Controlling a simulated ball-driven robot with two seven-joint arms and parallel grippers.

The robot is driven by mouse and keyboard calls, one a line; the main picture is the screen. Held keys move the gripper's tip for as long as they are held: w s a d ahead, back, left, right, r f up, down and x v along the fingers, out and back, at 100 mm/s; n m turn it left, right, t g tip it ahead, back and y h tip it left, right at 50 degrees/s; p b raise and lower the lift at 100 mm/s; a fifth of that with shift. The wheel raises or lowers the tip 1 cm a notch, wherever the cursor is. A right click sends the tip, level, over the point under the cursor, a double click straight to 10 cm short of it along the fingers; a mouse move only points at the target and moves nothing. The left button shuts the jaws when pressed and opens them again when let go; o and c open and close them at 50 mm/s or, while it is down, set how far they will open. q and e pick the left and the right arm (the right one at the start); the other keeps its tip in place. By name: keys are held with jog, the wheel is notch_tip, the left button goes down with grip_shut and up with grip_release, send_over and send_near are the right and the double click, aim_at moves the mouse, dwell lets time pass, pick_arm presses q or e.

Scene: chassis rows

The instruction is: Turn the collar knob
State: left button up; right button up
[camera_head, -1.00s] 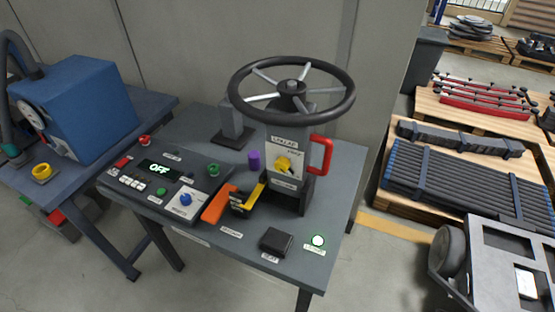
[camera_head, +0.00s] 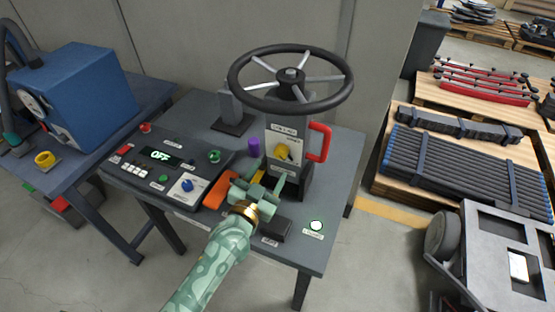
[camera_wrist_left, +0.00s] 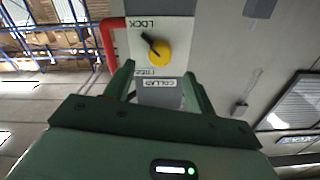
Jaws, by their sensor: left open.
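The collar knob (camera_head: 283,152) is yellow and sits on a pale plate on the front of the column under the steering wheel. In the left wrist view the knob (camera_wrist_left: 158,50) shows a dark pointer slanting to the upper left, on a plate marked LOCK at one end; a grey label (camera_wrist_left: 160,86) reads COLLAR. My left gripper (camera_head: 267,179) is open and empty, just in front of and below the knob, apart from it. Its two fingers (camera_wrist_left: 158,78) show on either side of the label in the wrist view. My right gripper is not in view.
A red handle (camera_head: 320,142) stands right beside the knob. The dark steering wheel (camera_head: 233,80) overhangs the column.

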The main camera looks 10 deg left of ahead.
aim_at(279, 156)
pick_arm(q)
jog(key=b+x, duration=0.1)
jog(key=x, duration=0.5)
jog(key=c, duration=1)
